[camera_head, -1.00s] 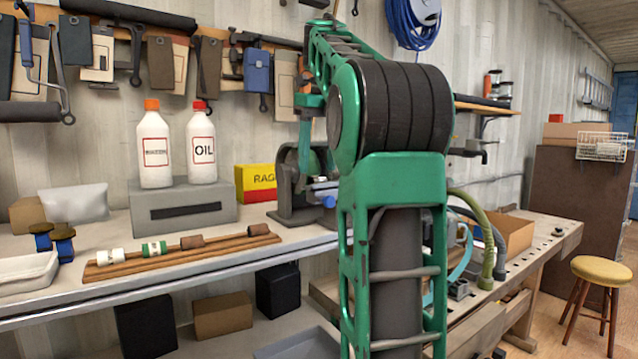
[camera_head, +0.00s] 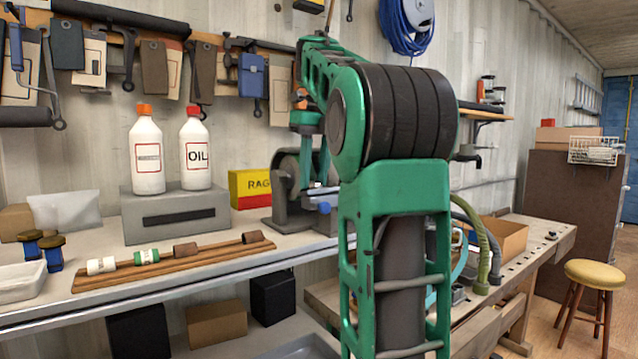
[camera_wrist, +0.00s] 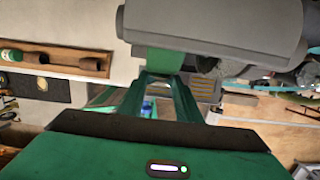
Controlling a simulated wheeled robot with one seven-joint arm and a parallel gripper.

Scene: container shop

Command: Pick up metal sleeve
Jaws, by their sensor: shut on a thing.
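My gripper shows as green fingers (camera_head: 314,172) beyond my raised arm, beside a grey bench machine (camera_head: 287,200). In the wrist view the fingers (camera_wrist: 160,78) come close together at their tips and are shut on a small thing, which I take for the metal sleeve. The sleeve itself is almost wholly hidden, so its tilt and whether it touches the machine cannot be told. A large grey body (camera_wrist: 215,22) stands just past the fingertips.
A wooden rack (camera_head: 175,270) with white, green and brown cylinders lies left on the bench. Two white bottles (camera_head: 147,160) stand on a grey box (camera_head: 172,212). A yellow and red box (camera_head: 250,187) is behind. A stool (camera_head: 597,275) stands right.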

